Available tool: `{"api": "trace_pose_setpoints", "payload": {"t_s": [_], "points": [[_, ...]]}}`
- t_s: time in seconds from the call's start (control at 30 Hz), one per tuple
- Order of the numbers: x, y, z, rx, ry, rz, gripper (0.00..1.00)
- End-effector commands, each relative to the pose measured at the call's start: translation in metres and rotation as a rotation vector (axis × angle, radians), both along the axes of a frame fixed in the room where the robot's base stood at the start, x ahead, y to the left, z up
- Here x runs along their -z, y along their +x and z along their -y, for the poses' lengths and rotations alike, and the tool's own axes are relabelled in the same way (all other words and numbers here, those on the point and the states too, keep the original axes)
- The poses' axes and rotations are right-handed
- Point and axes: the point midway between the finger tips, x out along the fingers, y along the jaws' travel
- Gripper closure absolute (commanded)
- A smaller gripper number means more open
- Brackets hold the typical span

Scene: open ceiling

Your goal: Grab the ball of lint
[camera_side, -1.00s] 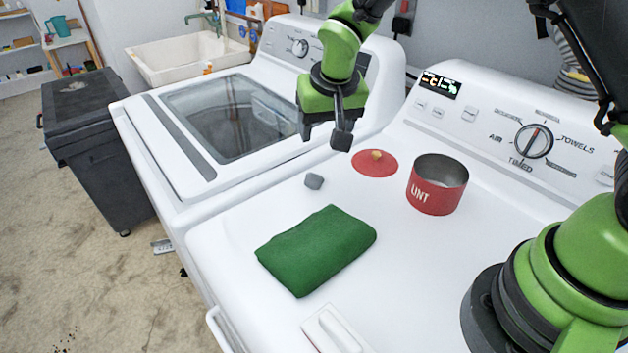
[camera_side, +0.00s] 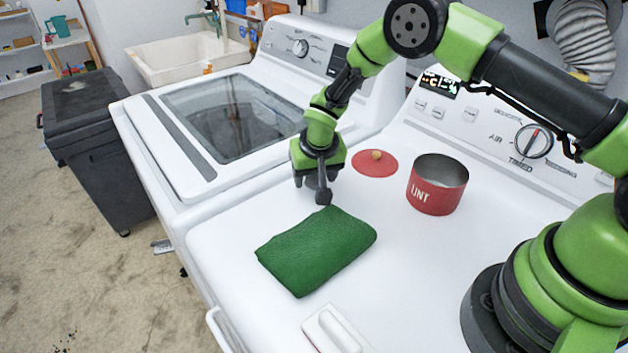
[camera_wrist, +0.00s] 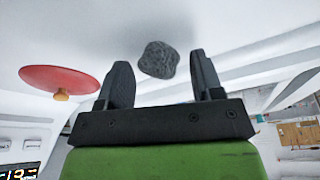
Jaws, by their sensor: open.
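The ball of lint is a small rough grey lump; in the wrist view the lint (camera_wrist: 158,60) lies on the white dryer top, just past my open fingertips and between their lines. My gripper (camera_wrist: 162,78) is open with nothing between its fingers. In the side view my gripper (camera_side: 318,192) points down low over the dryer top, just behind the green cloth, and hides the lint there.
A folded green cloth (camera_side: 316,252) lies in front of my gripper. A red lid (camera_side: 374,164) with a yellowish knob lies behind it, and an open red tin (camera_side: 437,190) stands to the right. The washer (camera_side: 225,125) is to the left.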

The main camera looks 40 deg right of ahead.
Motion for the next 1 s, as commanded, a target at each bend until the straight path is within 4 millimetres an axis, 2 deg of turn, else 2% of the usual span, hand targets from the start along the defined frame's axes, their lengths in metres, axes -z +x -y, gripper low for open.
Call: {"api": "trace_pose_setpoints", "payload": {"t_s": [0.27, 0.3, 0.5, 0.53, 1.0], "points": [[0.0048, 0.0016, 0.0007, 0.0, 0.0, 0.001, 0.4], [0.0048, 0.0016, 0.0007, 0.0, 0.0, 0.001, 0.42], [0.0047, 0.0014, 0.0006, 0.0, 0.0, 0.001, 0.88], [0.0047, 0.0014, 0.0006, 0.0, 0.0, 0.001, 0.93], [0.0038, 0.0015, 0.0006, 0.0, 0.0, 0.001, 0.96]]}}
